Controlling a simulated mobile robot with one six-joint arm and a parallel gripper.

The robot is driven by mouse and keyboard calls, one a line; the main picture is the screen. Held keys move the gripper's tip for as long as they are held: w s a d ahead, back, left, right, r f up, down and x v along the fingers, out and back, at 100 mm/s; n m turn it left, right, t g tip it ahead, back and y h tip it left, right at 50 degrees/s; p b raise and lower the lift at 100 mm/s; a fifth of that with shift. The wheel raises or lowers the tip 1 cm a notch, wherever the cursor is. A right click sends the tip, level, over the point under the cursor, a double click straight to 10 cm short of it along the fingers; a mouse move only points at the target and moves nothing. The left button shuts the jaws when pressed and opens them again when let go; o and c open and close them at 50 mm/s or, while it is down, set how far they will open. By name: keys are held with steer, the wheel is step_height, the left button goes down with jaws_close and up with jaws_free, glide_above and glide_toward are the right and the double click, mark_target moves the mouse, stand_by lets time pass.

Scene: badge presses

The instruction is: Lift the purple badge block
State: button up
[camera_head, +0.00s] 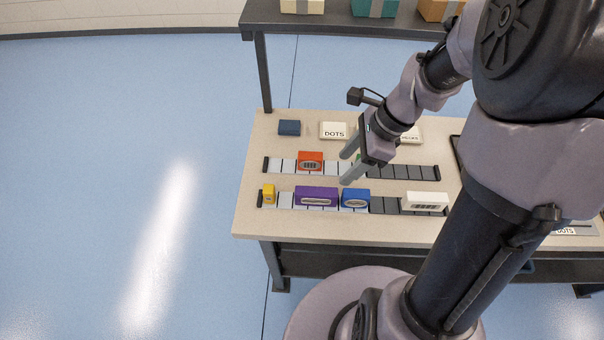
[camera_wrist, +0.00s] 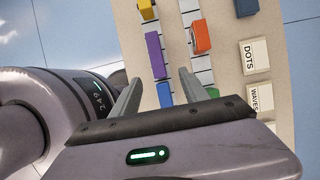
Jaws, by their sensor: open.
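The purple badge block (camera_head: 316,196) sits on the front slotted rail, between a yellow block (camera_head: 269,194) and a blue block (camera_head: 355,198). It shows a pale oval mark on its front. In the wrist view the purple block (camera_wrist: 154,55) lies ahead of the fingertips, slightly left of the middle between them. My gripper (camera_head: 346,168) is open and empty, above the table and to the right of the purple block. Its fingers also show in the wrist view (camera_wrist: 158,88), with the blue block (camera_wrist: 164,94) between them.
A white block (camera_head: 424,201) sits at the right of the front rail. An orange-red block (camera_head: 310,160) and a partly hidden green block stand on the back rail. A dark blue block (camera_head: 289,127) and a DOTS card (camera_head: 333,130) lie behind. A shelf (camera_head: 330,30) with boxes stands at the back.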

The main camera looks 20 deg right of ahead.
mark_target(320, 191)
steer(key=b+x, duration=0.3)
steer(key=x, duration=0.6)
steer(key=shift+s+d+f+b, duration=0.1)
steer(key=shift+s+d+b, duration=0.05)
steer(key=shift+b, duration=0.15)
steer(key=b+x, duration=0.1)
steer(key=x, duration=0.2)
steer(key=a+b+x, duration=0.1)
steer(key=b+x, duration=0.1)
steer(key=shift+a+f, duration=0.1)
steer(key=shift+a, duration=0.2)
steer(key=shift+b, duration=0.3)
jaws_close()
